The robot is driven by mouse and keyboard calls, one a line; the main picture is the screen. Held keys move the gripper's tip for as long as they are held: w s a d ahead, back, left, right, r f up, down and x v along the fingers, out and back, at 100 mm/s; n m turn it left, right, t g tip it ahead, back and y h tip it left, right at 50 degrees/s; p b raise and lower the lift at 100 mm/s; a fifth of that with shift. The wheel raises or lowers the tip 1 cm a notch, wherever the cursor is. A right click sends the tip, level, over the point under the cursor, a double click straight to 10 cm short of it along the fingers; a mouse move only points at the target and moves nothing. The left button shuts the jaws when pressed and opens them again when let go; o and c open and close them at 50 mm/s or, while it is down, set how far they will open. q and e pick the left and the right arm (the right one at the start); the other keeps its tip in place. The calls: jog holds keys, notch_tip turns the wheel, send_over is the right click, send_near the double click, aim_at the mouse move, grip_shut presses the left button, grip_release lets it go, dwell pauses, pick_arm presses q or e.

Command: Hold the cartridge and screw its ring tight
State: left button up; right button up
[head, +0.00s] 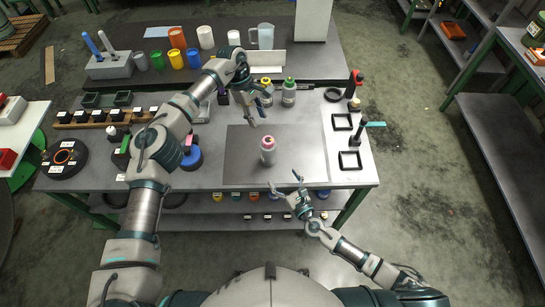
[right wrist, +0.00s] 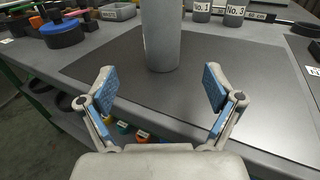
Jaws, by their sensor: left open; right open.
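The cartridge (head: 268,155) is a pale grey cylinder standing upright on the dark mat (head: 240,174). Its pinkish-red ring (head: 268,142) sits at its top. My left gripper (head: 259,115) is open and empty, behind and above the cartridge, apart from it. My right gripper (head: 286,181) is open and empty at the table's front edge, in front of the cartridge. In the right wrist view the cartridge (right wrist: 161,40) stands ahead, between and beyond the open blue-padded fingers (right wrist: 158,88). Its top and ring are cut off there.
Two labelled bottles, yellow-capped (head: 266,92) and green-capped (head: 289,92), stand behind the mat. A blue round part (head: 190,158) lies at its left. Black square frames (head: 349,160) lie at the right. The mat around the cartridge is clear.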

aim_at(273, 159)
jog(key=x, duration=0.6)
jog(key=shift+w+a, duration=0.1)
jog(key=shift+a, duration=0.2)
jog(key=w, duration=0.4)
jog(key=shift+a, duration=0.35)
jog(key=shift+w+a, duration=0.1)
jog(key=shift+w, duration=0.45)
jog(key=shift+w+a, duration=0.15)
jog(key=shift+a, duration=0.6)
jog(key=c, duration=0.8)
jog(key=shift+d, duration=0.45)
grip_shut()
jog(key=shift+c, duration=1.1)
grip_release()
jog(key=c, duration=0.7)
pick_arm(q)
jog(key=shift+d, duration=0.15)
pick_arm(e)
jog(key=shift+a, duration=0.3)
pick_arm(q)
jog(key=shift+o, duration=0.2)
